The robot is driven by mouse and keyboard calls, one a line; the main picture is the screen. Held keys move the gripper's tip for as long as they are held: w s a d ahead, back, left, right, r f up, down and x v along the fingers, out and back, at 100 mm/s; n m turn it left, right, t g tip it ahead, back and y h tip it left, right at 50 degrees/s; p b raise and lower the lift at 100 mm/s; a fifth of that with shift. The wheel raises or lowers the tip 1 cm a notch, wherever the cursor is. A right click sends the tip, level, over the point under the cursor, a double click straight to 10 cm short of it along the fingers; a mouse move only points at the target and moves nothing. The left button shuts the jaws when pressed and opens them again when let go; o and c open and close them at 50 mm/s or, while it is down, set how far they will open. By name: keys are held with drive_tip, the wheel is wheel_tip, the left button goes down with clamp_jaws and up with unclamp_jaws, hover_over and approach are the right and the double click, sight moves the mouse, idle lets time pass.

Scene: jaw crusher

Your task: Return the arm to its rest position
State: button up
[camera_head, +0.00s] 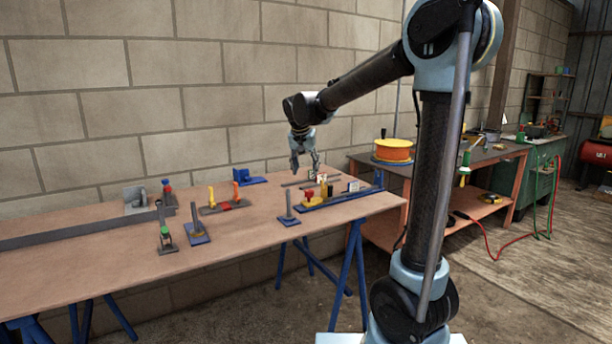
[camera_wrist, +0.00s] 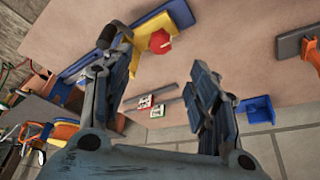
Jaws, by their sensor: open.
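My arm rises from its base at the right of the head view and reaches left over the wooden table (camera_head: 110,246). My gripper (camera_head: 306,168) hangs above the table's right part with its fingers apart. In the wrist view my gripper (camera_wrist: 150,78) is open with nothing between its fingers. Flat grey strips with small marked tags (camera_wrist: 150,106) lie on the table below. A blue rail device (camera_head: 340,199) with red and yellow parts lies beside the gripper; its red knob (camera_wrist: 160,41) shows near the left finger in the wrist view.
A blue bracket (camera_head: 247,177) stands behind and left of the gripper, near the block wall (camera_head: 190,105). Several small clamp devices, including a red and orange one (camera_head: 226,206), stand along the table. An orange spool (camera_head: 393,150) sits on the workbench (camera_head: 480,157) at the right.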

idle(0.3)
drive_tip(key=s+d+f+n+g, duration=0.1)
drive_tip(key=s+d+f, duration=0.1)
drive_tip(key=s+d, duration=0.7)
drive_tip(key=s+d+f, duration=0.3)
drive_tip(key=s+d, duration=0.6)
drive_tip(key=s+d+f, duration=0.3)
drive_tip(key=s+f, duration=0.3)
drive_tip(key=s, duration=0.3)
drive_tip(key=s+d+f+n+g+y, duration=0.1)
drive_tip(key=s+d+f, duration=0.3)
drive_tip(key=s+f, duration=0.2)
drive_tip(key=s, duration=0.2)
drive_tip(key=shift+s+f+n, duration=0.3)
drive_tip(key=shift+s+f, duration=0.05)
